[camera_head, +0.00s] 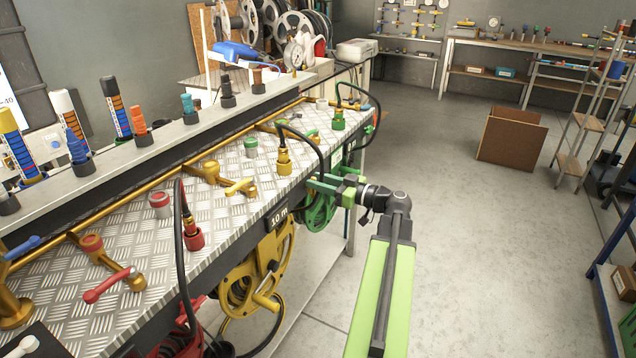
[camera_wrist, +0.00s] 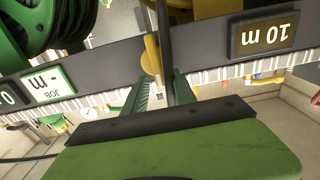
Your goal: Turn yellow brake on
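The yellow reel (camera_head: 250,275) hangs under the bench's front edge, beside a "10 m" plate (camera_head: 279,216); the plate is upside down in the wrist view (camera_wrist: 266,34). A yellow-handled valve (camera_head: 240,186) lies on the bench top. Which yellow part is the brake, I cannot tell for certain. My gripper (camera_head: 312,182) is at the bench's front edge, right of the plate, pointing left. In the wrist view its green fingers (camera_wrist: 160,92) are apart. A rounded yellow part (camera_wrist: 152,56) and a black hose (camera_wrist: 166,45) show just beyond the fingertips. I see nothing gripped.
A green reel (camera_head: 320,212) hangs behind and below my gripper. A yellow hose connector (camera_head: 284,160) and a green one (camera_head: 338,120) stand on the bench, with black hoses looping over the edge. A red valve handle (camera_head: 105,287) is near left.

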